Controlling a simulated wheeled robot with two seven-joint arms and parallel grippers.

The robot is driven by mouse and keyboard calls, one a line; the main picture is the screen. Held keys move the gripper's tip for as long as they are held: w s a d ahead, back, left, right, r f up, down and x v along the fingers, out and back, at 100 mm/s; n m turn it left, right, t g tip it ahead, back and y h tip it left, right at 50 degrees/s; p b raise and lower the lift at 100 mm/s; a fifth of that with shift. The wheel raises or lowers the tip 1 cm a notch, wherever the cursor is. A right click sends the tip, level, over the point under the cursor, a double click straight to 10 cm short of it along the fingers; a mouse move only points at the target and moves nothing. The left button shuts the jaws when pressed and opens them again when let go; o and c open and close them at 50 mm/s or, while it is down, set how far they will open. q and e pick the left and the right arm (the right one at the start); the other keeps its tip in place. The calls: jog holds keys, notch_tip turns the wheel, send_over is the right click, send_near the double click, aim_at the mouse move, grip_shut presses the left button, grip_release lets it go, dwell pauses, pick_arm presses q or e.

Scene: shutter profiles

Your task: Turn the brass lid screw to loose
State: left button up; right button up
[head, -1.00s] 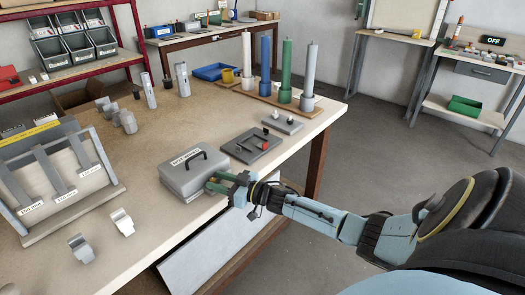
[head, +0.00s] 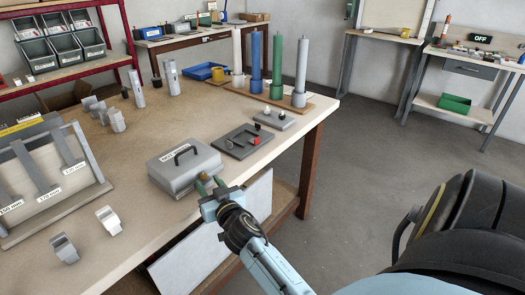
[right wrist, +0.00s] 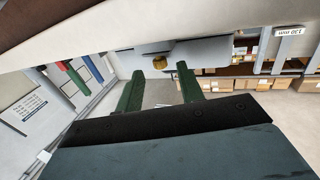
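The grey metal box (head: 184,170) with a black handle on its lid and a white label sits near the table's front edge. The brass lid screw (right wrist: 159,62) shows in the right wrist view on the box's side, ahead of the fingertips. My right gripper (head: 211,183) is at the box's front right side in the head view. Its green fingers are spread, and in the right wrist view the gripper (right wrist: 160,80) is open and empty. The screw lies roughly in line with the gap, apart from both fingers. My left gripper is not in view.
A dark tray with small parts (head: 243,142) and a small grey plate (head: 274,119) lie right of the box. Tall coloured profiles (head: 278,70) stand on a board behind. A tilted rack (head: 50,180) and grey clips (head: 109,220) are at left.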

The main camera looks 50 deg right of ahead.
jog(key=v, duration=1.1)
jog(key=s+d+f+n+g+y+p, duration=0.1)
jog(key=s+f+g+p, duration=0.3)
jog(key=f, duration=0.6)
jog(key=s+d+f+n+g+y+p, duration=0.1)
jog(key=s+f+g+p, duration=0.3)
jog(key=f, duration=0.6)
jog(key=shift+s+d+f+n+g+y, duration=0.25)
jog(key=shift+s+d+n+g+y, duration=0.1)
jog(key=shift+s+n+g+y, duration=0.25)
jog(key=shift+s, duration=0.15)
jog(key=s+a+f+n+g+b, duration=0.1)
jog(key=s+a+f+g, duration=0.2)
jog(key=s+f, duration=0.7)
jog(key=s+a+f+n+g+y+b, duration=0.1)
jog(key=s+a+f+g, duration=0.3)
jog(key=s+f, duration=0.7)
jog(key=s+a+b, duration=0.1)
jog(key=s, duration=0.7)
jog(key=shift+s, duration=0.3)
jog(key=shift+f, duration=0.1)
